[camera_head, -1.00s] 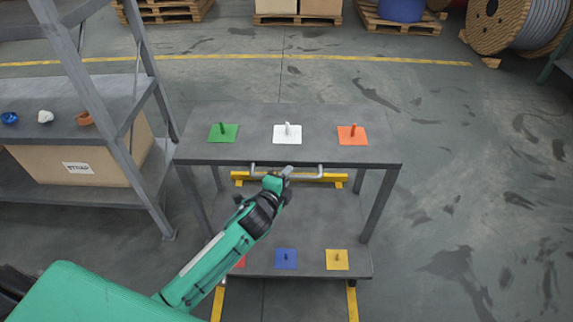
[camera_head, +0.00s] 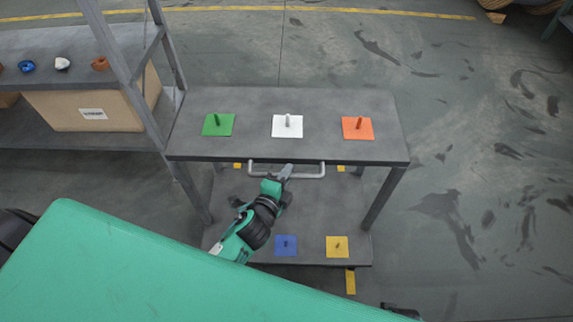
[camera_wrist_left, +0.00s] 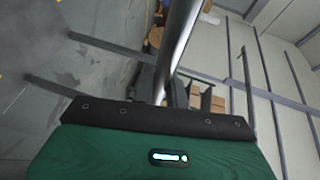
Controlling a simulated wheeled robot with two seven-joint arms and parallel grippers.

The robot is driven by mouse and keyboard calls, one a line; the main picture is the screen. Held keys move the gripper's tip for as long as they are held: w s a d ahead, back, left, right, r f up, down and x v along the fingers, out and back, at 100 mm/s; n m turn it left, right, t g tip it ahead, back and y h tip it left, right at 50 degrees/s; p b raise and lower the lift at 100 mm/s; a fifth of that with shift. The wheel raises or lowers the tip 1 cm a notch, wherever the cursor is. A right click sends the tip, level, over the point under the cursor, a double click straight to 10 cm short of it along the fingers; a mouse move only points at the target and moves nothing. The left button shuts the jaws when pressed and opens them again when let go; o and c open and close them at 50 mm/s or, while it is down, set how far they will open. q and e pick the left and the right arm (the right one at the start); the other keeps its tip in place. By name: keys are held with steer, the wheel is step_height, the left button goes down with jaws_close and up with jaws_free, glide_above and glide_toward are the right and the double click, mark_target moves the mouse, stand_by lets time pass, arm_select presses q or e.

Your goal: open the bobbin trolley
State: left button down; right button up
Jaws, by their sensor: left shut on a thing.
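The bobbin trolley (camera_head: 185,146) is a grey two-level cart in the head view. Its top carries a green plate (camera_head: 218,125), a white plate (camera_head: 287,126) and an orange plate (camera_head: 358,128), each with an upright peg. A light grey handle (camera_head: 316,175) runs along its front edge. My left gripper (camera_head: 285,172) is shut on the handle near its middle. The lower shelf (camera_head: 310,222) shows a blue plate (camera_head: 286,245) and a yellow plate (camera_head: 337,247); my arm covers its left part. In the left wrist view a grey bar (camera_wrist_left: 177,50) crosses above the gripper body.
A grey rack (camera_head: 60,150) with a cardboard box (camera_head: 95,105) and several small coloured parts stands close at the trolley's left. Yellow markings (camera_head: 350,281) lie on the floor. Open floor (camera_head: 480,170) stretches to the right. My right gripper is out of view.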

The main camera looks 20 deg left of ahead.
arm_select(q)
steer(key=shift+s, duration=0.1)
steer(key=c, duration=1.4)
jaws_free()
